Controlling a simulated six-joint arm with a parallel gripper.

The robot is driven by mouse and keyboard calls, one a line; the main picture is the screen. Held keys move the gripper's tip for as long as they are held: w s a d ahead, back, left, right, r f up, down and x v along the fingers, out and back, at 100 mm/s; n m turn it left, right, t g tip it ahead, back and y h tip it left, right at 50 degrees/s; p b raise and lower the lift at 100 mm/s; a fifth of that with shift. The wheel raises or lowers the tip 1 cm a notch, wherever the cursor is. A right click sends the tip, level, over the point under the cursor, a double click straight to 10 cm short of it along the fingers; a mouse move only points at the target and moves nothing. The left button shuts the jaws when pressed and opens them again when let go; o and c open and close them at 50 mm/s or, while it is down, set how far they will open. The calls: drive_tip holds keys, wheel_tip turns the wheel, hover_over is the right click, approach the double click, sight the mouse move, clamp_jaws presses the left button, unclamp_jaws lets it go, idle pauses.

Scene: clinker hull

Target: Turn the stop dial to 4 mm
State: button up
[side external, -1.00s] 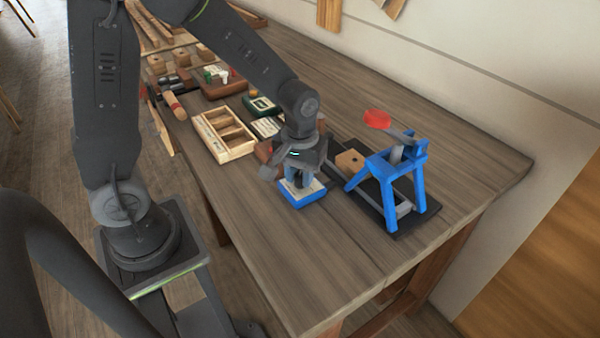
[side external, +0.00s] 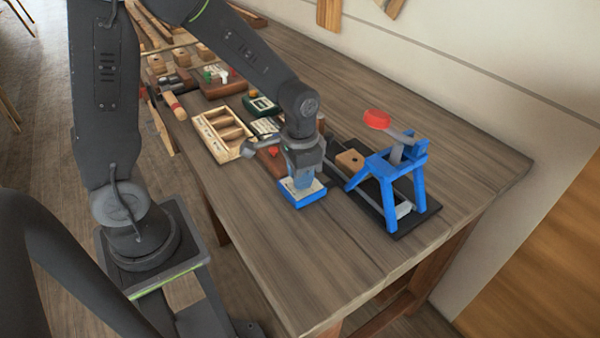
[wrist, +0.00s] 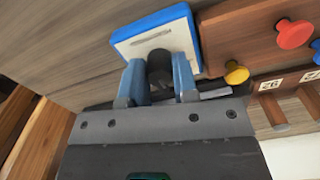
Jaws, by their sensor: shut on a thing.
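The stop dial (wrist: 160,66) is a dark round knob on a blue block with a pale top plate (wrist: 150,38). The blue block also shows in the side view (side external: 306,198), flat on the bench. My gripper (wrist: 160,78) points down over the block, its two blue fingers shut on the dial from both sides. In the side view my gripper (side external: 300,178) hides the dial. Markings on the pale plate are too small to read, so the dial's setting cannot be told.
A blue press-like stand (side external: 388,180) with a red knob (side external: 377,119) stands on a dark base to the right. A wooden compartment tray (side external: 224,135) lies to the left. In the wrist view a brown block (wrist: 250,30) bears red and yellow knobs. The bench front is clear.

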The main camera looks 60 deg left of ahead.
drive_tip(key=shift+m, duration=0.4)
drive_tip(key=o, duration=0.9)
wheel_tip(320, 180, up, 14)
drive_tip(key=shift+f, duration=0.1)
idle(0.4)
drive_tip(key=s+r+n+t, duration=0.1)
drive_tip(key=s+t, duration=0.1)
drive_tip(key=s, duration=0.2)
drive_tip(key=s+r+n+t, duration=0.1)
drive_tip(key=s, duration=0.3)
drive_tip(key=s+r+n+t, duration=0.1)
drive_tip(key=s+t, duration=0.1)
drive_tip(key=s, duration=0.1)
drive_tip(key=shift+s+d+t, duration=0.2)
drive_tip(key=shift+s+t, duration=0.1)
drive_tip(key=shift+s, duration=0.1)
